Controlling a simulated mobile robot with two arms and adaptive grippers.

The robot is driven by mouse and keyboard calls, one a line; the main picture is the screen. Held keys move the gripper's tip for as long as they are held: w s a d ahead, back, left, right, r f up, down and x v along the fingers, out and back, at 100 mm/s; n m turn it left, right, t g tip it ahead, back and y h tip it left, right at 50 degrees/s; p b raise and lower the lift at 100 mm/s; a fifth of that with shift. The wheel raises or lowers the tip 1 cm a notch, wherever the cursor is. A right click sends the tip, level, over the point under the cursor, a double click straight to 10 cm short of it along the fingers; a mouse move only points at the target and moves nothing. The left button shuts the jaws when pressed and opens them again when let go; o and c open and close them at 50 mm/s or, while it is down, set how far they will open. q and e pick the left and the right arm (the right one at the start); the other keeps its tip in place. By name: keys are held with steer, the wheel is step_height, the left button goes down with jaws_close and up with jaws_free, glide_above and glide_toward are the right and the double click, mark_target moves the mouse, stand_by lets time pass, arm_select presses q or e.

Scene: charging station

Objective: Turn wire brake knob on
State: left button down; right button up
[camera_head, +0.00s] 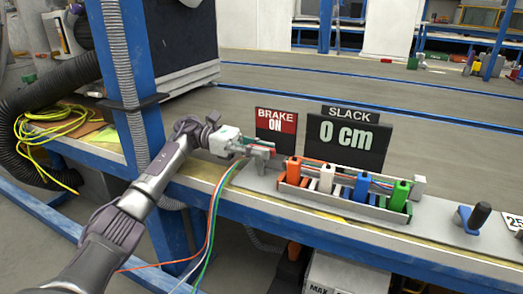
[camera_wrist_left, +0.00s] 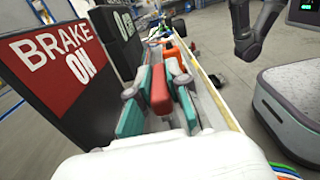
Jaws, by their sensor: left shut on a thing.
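The brake sign (camera_head: 276,122) is red and dark and reads "BRAKE ON". It also shows large in the left wrist view (camera_wrist_left: 62,62). My left gripper (camera_head: 258,149) is in front of this sign at the left end of the grey bench fixture. In the left wrist view its teal-padded fingers (camera_wrist_left: 160,98) lie on both sides of a red knob (camera_wrist_left: 160,90) and are shut on it. In the head view the fingers mostly hide the knob, above a grey mount (camera_head: 263,163). My right gripper is not in view.
A "SLACK 0 cm" display (camera_head: 346,138) stands right of the brake sign. A rack (camera_head: 340,203) holds orange, white, blue and green connectors. A dark-handled crank (camera_head: 473,217) stands farther right. Loose wires hang over the bench edge, and a blue post (camera_head: 125,70) stands left beside my arm.

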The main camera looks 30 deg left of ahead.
arm_select(q)
steer(key=c, duration=1.1)
jaws_free()
step_height(320, 180, up, 10)
